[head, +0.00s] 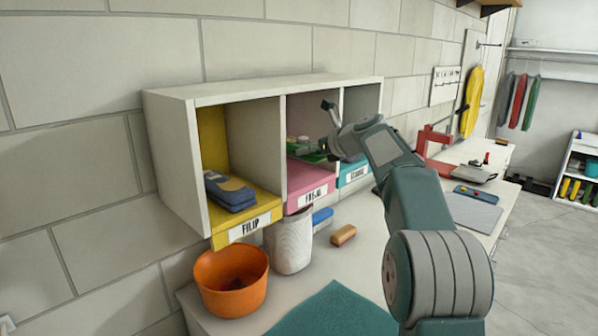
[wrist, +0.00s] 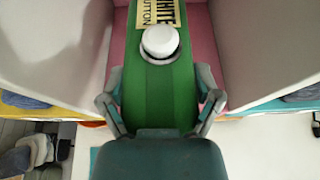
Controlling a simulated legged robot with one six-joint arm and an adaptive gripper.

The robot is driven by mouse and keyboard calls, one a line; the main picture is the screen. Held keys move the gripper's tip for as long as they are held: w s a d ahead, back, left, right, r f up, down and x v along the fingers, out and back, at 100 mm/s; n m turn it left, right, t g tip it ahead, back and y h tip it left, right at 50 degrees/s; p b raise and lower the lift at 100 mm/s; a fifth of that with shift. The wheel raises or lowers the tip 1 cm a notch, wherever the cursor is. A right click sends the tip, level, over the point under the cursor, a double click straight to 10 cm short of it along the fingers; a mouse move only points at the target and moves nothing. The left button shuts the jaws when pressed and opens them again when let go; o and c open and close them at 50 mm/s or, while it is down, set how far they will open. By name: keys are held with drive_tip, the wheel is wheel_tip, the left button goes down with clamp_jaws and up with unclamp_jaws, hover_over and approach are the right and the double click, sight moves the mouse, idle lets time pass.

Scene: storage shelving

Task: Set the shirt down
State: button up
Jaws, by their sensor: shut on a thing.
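In the head view my gripper (head: 325,134) is at the opening of the middle, pink compartment (head: 310,182). The green shirt (head: 312,156) shows there inside the compartment, partly hidden. In the wrist view it reaches between the compartment's side walls. I cannot tell whether it touches the pink floor.
The left, yellow compartment (head: 250,216) holds a folded blue-grey item (head: 229,190). A teal compartment (head: 353,172) is on the right. Below stand an orange bowl (head: 232,290), a whitish container (head: 290,243) and a brown block (head: 343,235). A teal mat (head: 335,312) lies in front.

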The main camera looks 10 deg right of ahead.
sight(300, 178)
drive_tip(key=shift+w+a, duration=0.25)
drive_tip(key=shift+w, duration=0.45)
drive_tip(key=shift+w+a, duration=0.6)
drive_tip(key=shift+w, duration=0.15)
wheel_tip(300, 178, down, 2)
drive_tip(key=shift+s+a+f, duration=0.1)
drive_tip(key=shift+f, duration=2.4)
drive_tip(key=o, duration=1)
drive_tip(key=shift+f, duration=0.1)
drive_tip(key=shift+o, duration=0.2)
